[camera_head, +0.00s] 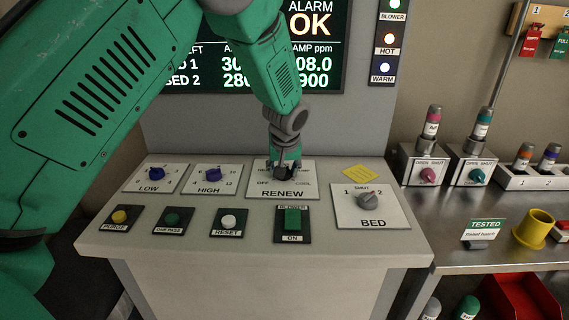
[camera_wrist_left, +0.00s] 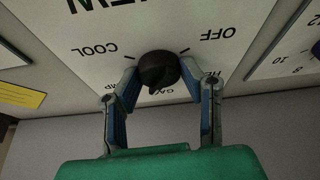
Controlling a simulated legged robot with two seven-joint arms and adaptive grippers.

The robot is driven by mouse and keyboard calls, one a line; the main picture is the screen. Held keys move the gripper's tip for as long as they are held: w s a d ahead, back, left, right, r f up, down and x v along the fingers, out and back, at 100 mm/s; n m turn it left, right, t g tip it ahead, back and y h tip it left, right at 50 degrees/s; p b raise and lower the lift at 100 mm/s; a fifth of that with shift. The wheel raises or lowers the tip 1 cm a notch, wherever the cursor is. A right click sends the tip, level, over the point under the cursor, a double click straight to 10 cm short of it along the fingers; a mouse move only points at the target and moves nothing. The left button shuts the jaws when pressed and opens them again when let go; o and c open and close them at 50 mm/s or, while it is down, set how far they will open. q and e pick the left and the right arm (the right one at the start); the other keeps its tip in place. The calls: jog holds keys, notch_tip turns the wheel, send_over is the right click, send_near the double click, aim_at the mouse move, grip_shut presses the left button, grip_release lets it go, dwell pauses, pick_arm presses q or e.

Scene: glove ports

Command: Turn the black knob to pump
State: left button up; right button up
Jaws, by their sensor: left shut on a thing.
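The black knob (camera_head: 281,173) sits on the white RENEW plate (camera_head: 305,187) of the console. In the left wrist view, the black knob (camera_wrist_left: 158,68) appears upside down between OFF and COOL, with other labels partly hidden by the fingers. A label ending in P shows beside one finger, toward COOL. The knob's ridge seems to point toward the gripper side, near the middle label; its exact setting is unclear. My left gripper (camera_head: 284,163) reaches down from above, its two fingers (camera_wrist_left: 160,76) shut on either side of the knob. My right gripper is not in view.
Blue LOW (camera_head: 156,174) and HIGH (camera_head: 213,174) knobs stand left of the plate, and a grey BED knob (camera_head: 370,196) right. A row of buttons and a green switch (camera_head: 292,218) lie in front. A yellow note (camera_head: 360,173) lies behind the BED plate.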

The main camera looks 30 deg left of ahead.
pick_arm(q)
jog(key=m+h+p, duration=0.1)
jog(key=m+p, duration=0.1)
jog(key=m, duration=0.1)
jog(key=shift+a+r+t, duration=0.1)
jog(key=shift+r+t, duration=0.05)
jog(key=shift+t, duration=0.15)
jog(key=shift+w+m+h+p, duration=0.1)
jog(key=shift+m+h+p, duration=0.4)
jog(key=shift+m+p, duration=0.65)
jog(key=shift+m, duration=0.25)
jog(key=o, duration=0.9)
jog(key=shift+o, duration=1.2)
jog(key=shift+f, duration=0.25)
